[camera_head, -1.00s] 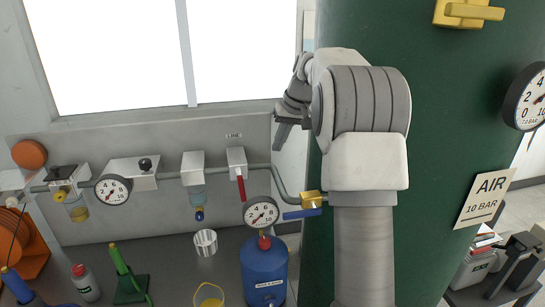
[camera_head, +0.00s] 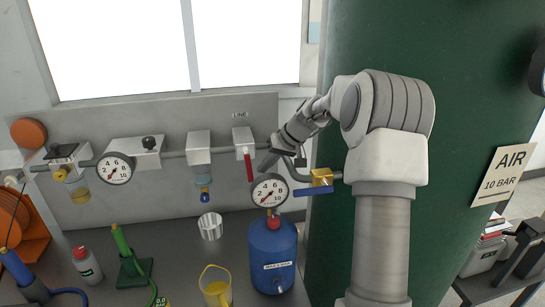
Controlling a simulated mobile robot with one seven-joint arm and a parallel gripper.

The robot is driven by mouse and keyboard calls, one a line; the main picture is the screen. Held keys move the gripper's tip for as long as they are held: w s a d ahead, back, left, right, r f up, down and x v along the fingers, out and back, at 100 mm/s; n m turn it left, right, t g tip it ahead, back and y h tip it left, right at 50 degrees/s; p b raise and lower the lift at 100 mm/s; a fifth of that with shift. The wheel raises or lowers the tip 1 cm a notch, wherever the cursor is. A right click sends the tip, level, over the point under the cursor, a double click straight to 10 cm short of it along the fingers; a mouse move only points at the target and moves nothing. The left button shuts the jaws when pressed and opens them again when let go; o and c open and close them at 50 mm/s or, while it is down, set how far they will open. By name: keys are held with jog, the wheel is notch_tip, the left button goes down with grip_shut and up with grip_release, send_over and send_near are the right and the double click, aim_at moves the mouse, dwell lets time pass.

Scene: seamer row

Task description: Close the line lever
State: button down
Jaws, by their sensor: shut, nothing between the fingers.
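The line lever is a red handle (camera_head: 249,168) hanging straight down from a white valve box (camera_head: 243,139) on the wall panel, under a small label (camera_head: 240,115) that seems to read LINE. My gripper (camera_head: 264,167) is shut and empty, just right of the red handle and pointing down and left. Whether it touches the handle I cannot tell.
A round gauge (camera_head: 269,190) stands just below my gripper, above a blue tank (camera_head: 272,255). A brass valve with a blue lever (camera_head: 313,191) is to the right, beside the green column (camera_head: 440,120). A metal cup (camera_head: 210,226) and yellow jug (camera_head: 215,287) stand on the bench.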

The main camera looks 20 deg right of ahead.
aim_at(249, 168)
jog(key=shift+x, duration=1)
jog(key=shift+a+f+b, duration=0.25)
jog(key=shift+a+b, duration=0.4)
jog(key=shift+a, duration=0.15)
jog(key=shift+r, duration=0.15)
